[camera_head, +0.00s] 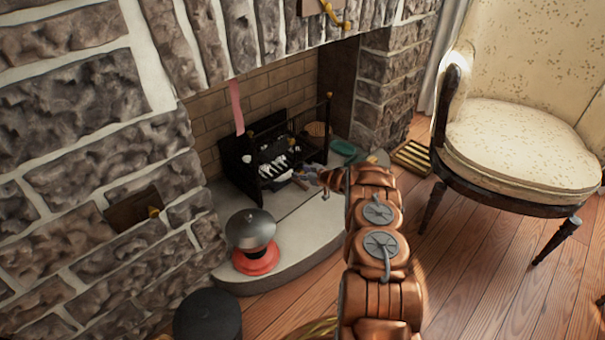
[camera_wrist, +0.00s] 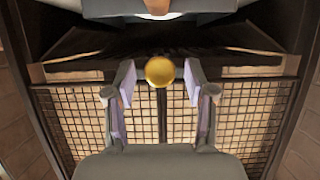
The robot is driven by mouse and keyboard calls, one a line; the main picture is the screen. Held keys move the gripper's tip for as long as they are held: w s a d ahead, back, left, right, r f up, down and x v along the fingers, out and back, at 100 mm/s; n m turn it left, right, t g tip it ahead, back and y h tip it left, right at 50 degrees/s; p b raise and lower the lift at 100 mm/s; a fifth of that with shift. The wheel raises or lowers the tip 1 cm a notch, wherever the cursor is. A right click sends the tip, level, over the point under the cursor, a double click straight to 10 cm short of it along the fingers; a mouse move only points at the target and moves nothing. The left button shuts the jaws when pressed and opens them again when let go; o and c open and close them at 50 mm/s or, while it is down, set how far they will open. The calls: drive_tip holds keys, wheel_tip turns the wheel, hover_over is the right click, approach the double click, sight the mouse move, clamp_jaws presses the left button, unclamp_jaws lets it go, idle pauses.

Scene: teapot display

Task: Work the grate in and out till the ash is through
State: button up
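The black grate (camera_head: 236,158) stands in the fireplace opening, with pale, ash-like lumps (camera_head: 280,162) in it. My gripper (camera_head: 310,177) is at its front right, at the end of my copper-coloured arm. In the wrist view, my gripper (camera_wrist: 160,82) has its two fingers apart, one on each side of a round brass knob (camera_wrist: 160,71). A gap shows between the knob and each finger. Behind them is a wire mesh panel (camera_wrist: 75,118) in a dark frame. I cannot tell how the knob joins the grate. My arm hides part of the hearth.
A red-based object with a grey dome (camera_head: 253,230) stands on the pale hearth (camera_head: 300,228). A dark round object (camera_head: 208,314) is at the bottom. A green item (camera_head: 344,148) lies right of the grate. An armchair (camera_head: 515,145) stands right. Wooden floor is open before it.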

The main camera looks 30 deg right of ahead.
drive_tip(key=shift+s+d, duration=0.1)
drive_tip(key=shift+s, duration=0.35)
drive_tip(key=v, duration=1.1)
drive_tip(key=shift+r, duration=0.15)
drive_tip(key=b+x, duration=0.1)
drive_tip(key=x, duration=0.2)
drive_tip(key=b+x, duration=0.1)
drive_tip(key=x, duration=0.2)
drive_tip(key=b+x, duration=0.1)
drive_tip(key=x, duration=0.3)
drive_tip(key=shift+s+f, duration=0.15)
drive_tip(key=shift+f, duration=0.2)
drive_tip(key=shift+w+a+b, duration=0.2)
drive_tip(key=shift+w+b, duration=0.15)
drive_tip(key=shift+w, duration=0.5)
drive_tip(key=shift+c, duration=0.2)
